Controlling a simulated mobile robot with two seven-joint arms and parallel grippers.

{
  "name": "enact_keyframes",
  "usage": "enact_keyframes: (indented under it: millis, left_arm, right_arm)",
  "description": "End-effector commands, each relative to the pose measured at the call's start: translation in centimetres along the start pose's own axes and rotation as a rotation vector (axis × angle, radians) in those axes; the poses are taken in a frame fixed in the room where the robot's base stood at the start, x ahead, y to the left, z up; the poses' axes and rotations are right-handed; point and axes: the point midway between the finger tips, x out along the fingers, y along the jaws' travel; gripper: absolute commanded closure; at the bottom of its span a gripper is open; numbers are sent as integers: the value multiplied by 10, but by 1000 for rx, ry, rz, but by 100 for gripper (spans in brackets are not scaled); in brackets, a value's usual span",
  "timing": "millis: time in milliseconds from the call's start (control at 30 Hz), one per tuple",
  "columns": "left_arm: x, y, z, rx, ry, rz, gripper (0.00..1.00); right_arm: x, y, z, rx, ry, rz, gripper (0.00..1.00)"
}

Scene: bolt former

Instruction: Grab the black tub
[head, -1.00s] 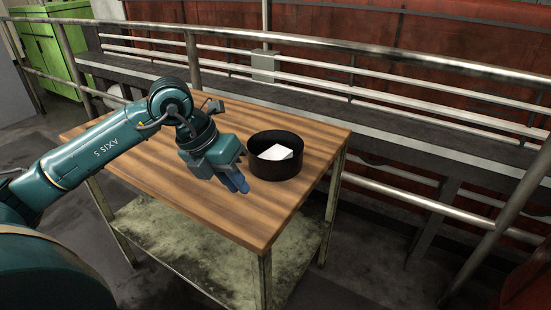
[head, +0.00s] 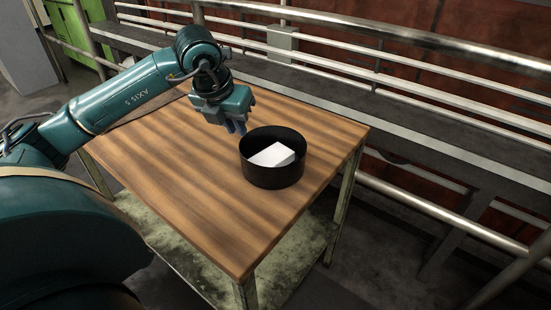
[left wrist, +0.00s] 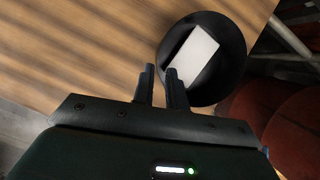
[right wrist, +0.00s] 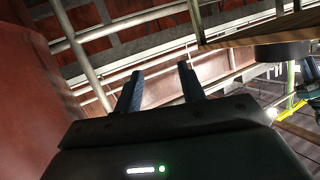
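The black tub (head: 272,178) stands upright on the wooden table (head: 180,190), near its right edge, with a white block (head: 270,154) inside. My left gripper (head: 235,128) is just beyond the tub's far left rim, fingers pointing down, apart from it as far as I can tell. In the left wrist view the fingers (left wrist: 160,88) have a narrow empty gap, and the tub (left wrist: 232,65) lies just ahead to the right. My right gripper (right wrist: 157,80) is open and empty, away from the table. A dark round shape at that view's upper right looks like the tub.
The tabletop left of and in front of the tub is clear. Metal railings (head: 400,95) run behind the table and to its right. A lower shelf (head: 190,265) is under the tabletop. A green cabinet (head: 75,35) stands at the far left.

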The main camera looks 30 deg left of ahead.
Motion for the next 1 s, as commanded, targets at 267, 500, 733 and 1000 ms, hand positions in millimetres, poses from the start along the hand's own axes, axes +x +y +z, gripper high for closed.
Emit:
enact_keyframes:
  millis: [267,500,733,1000]
  left_arm:
    - [35,0,0,0,0,0,86]
    - [55,0,-1,-1,3,-1,86]
    - [87,0,0,-1,1,-1,86]
    - [88,0,0,0,-1,0,89]
  right_arm:
    - [-1,1,0,-3,8,2,60]
    - [-1,1,1,-4,12,3,60]
    - [-2,1,1,-6,17,4,60]
    - [-4,1,-3,-7,23,5,60]
